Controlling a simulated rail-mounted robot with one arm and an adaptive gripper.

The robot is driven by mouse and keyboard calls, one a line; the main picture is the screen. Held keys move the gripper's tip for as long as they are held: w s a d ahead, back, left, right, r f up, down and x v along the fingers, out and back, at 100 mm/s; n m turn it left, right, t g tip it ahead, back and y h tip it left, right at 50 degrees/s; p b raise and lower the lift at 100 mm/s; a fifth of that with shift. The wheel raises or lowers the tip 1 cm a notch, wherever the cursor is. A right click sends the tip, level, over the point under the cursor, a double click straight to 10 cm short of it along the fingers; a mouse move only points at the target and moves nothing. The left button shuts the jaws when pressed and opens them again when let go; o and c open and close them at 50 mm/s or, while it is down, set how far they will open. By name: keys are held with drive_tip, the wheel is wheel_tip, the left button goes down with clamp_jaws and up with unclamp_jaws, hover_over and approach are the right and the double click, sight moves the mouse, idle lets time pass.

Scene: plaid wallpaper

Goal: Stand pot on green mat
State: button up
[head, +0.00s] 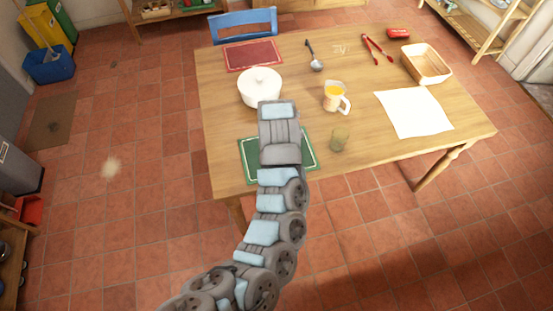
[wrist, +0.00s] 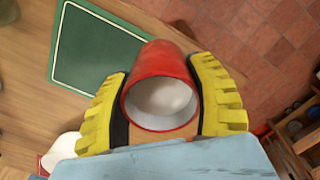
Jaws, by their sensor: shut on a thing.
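Part of a white thing, likely that pot, shows at the lower left of the wrist view (wrist: 62,150). The green mat (head: 250,168) lies at the near table edge, partly covered by my arm; it also shows at the upper left of the wrist view (wrist: 110,50). My gripper (wrist: 162,100) is shut on a red cylindrical container (wrist: 160,58) with a pale inside, its open end facing the wrist camera. My arm hides the container and fingertips in the head view.
A red mat (head: 252,55), a ladle (head: 315,58), a jug of orange drink (head: 335,98) and a glass (head: 339,140) are on the table (head: 375,155). A white sheet (head: 412,113), a basket (head: 426,65) and red tongs (head: 377,50) lie to the right.

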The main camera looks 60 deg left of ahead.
drive_tip(key=shift+w+a+f+b, duration=0.95)
drive_tip(key=shift+a+f+b, duration=0.35)
drive_tip(key=shift+a+b, duration=0.45)
drive_tip(key=shift+w+a+f+b, duration=0.9)
drive_tip(key=shift+a+f+b, duration=0.5)
drive_tip(key=shift+b, duration=0.65)
drive_tip(key=shift+w+a+f+b, duration=0.95)
drive_tip(key=shift+a+f+b, duration=0.25)
drive_tip(key=shift+a+b, duration=0.6)
drive_tip(key=shift+w+a+f+b, duration=0.25)
drive_tip(key=shift+a+f+b, duration=0.15)
drive_tip(key=shift+f, duration=0.1)
drive_tip(key=shift+w+a+f, duration=0.1)
drive_tip(key=shift+f, duration=0.05)
drive_tip(key=shift+a, duration=0.1)
drive_tip(key=shift+f+b, duration=0.8)
drive_tip(key=shift+f, duration=0.9)
drive_tip(key=shift+f, duration=0.15)
drive_tip(key=o, duration=1.3)
drive_tip(key=shift+c, duration=0.2)
